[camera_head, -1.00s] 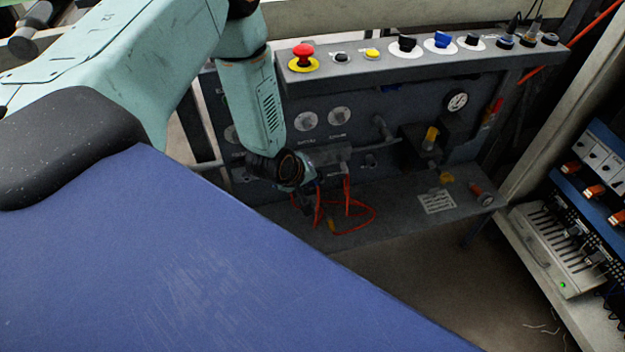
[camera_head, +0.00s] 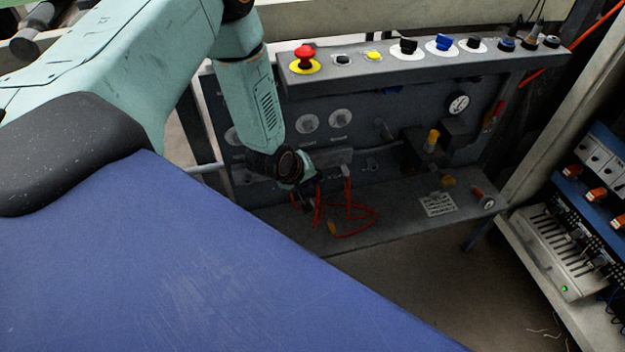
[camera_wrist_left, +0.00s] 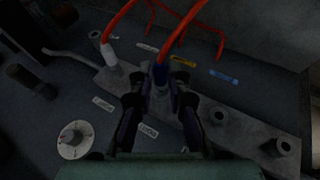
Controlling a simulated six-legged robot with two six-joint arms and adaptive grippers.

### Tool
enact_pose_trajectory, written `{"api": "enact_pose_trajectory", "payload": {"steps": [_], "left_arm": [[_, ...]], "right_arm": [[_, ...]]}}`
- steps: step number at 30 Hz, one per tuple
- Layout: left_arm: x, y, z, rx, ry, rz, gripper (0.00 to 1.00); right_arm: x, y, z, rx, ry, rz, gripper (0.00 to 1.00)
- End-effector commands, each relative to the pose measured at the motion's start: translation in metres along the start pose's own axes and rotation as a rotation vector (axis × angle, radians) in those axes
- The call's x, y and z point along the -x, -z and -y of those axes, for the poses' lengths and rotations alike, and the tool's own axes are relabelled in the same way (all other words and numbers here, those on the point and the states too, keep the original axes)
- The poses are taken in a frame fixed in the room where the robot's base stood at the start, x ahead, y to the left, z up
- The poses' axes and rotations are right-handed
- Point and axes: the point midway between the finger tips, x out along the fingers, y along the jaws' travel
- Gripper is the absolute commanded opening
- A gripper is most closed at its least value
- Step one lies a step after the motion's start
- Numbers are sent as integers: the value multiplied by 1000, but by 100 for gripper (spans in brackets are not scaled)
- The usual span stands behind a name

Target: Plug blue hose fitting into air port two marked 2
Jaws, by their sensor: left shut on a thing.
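My left gripper (camera_head: 306,198) is at the grey manifold bar (camera_head: 334,158) low on the panel. In the left wrist view the gripper (camera_wrist_left: 160,98) is shut on the blue hose fitting (camera_wrist_left: 160,78), which has a red hose (camera_wrist_left: 187,25) rising from it. The fitting is over the manifold (camera_wrist_left: 245,128); the fingers hide its lower end, so I cannot tell whether it sits in a port. Two bare ports, one nearer (camera_wrist_left: 218,118) and one farther (camera_wrist_left: 281,147), show to its right. Port numbers are not readable. My right gripper is out of view.
A white fitting (camera_wrist_left: 110,54) with a red hose stands on the manifold to the left. White, yellow and blue labels (camera_wrist_left: 223,76) lie behind it. A round knob (camera_wrist_left: 73,138) is nearby. Red hoses (camera_head: 355,220) loop over the shelf (camera_head: 400,222). A red button (camera_head: 304,55) tops the console.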

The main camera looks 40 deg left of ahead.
Motion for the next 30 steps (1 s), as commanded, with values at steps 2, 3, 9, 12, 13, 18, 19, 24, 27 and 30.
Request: {"api": "enact_pose_trajectory", "payload": {"steps": [2,3,9,12,13,18,19,24,27,30], "left_arm": [[-1,2,0,0,-1,-1,0],[-1,2,0,0,-1,-1,0],[-2,6,0,0,-1,-1,0],[-2,6,0,0,0,-1,0],[-2,6,0,0,0,-1,0],[-2,6,0,0,0,-1,29],[-2,6,0,0,0,-1,31],[-2,6,0,0,0,0,43],[-2,6,0,0,0,0,43],[-2,6,0,0,0,0,43]], "right_arm": [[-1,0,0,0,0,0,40],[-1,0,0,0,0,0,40],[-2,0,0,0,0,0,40],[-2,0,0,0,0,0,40],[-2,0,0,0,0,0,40],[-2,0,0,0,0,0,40],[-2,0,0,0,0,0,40],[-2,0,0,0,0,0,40],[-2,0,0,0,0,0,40],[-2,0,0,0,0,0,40]]}}
